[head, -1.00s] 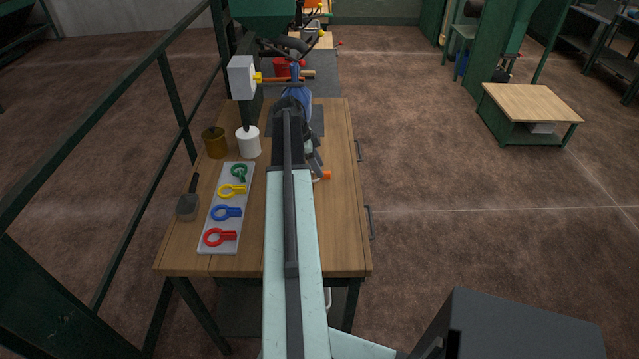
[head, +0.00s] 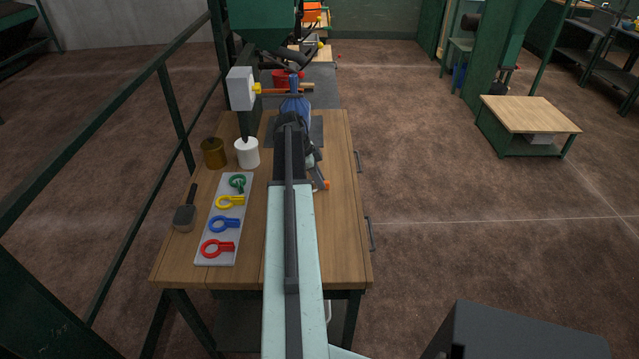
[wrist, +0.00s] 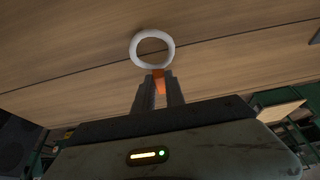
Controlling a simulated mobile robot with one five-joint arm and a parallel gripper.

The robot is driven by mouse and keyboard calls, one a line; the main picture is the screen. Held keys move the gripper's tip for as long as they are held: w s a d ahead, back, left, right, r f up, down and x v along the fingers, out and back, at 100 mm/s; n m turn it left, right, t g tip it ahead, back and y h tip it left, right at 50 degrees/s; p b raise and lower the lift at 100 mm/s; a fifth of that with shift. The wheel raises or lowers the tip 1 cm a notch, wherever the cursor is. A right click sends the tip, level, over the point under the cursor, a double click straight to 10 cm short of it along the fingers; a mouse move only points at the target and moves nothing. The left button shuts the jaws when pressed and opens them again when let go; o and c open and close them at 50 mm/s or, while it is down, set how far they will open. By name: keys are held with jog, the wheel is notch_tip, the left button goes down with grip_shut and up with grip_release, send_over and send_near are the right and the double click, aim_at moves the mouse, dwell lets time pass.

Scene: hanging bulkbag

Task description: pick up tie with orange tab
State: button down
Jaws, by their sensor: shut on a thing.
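The tie with the orange tab is a white ring (wrist: 172,51) with a short orange tab (wrist: 159,80), seen in the wrist view. My gripper (wrist: 158,78) is shut on the orange tab, and the ring sticks out beyond the fingertips. Wood grain fills the view behind the ring; I cannot tell how far the ring is from the wood. In the head view my arm hides most of the gripper and the ring. A small orange piece (head: 326,185) shows just right of my arm, over the bench.
The wooden bench (head: 345,230) carries a pale tray (head: 216,258) with green, yellow, blue and red ring ties. A scoop (head: 185,217), a brown pot (head: 213,153) and a white pot (head: 247,153) stand left. A blue bag neck (head: 294,108) is beyond my arm.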

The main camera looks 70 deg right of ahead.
aim_at(325, 182)
notch_tip(325, 182, up, 4)
jog(key=p, duration=0.3)
jog(key=shift+f, duration=0.2)
jog(key=a, duration=1)
jog(key=a+r+p, duration=0.1)
jog(key=a, duration=0.5)
jog(key=shift+s, duration=0.15)
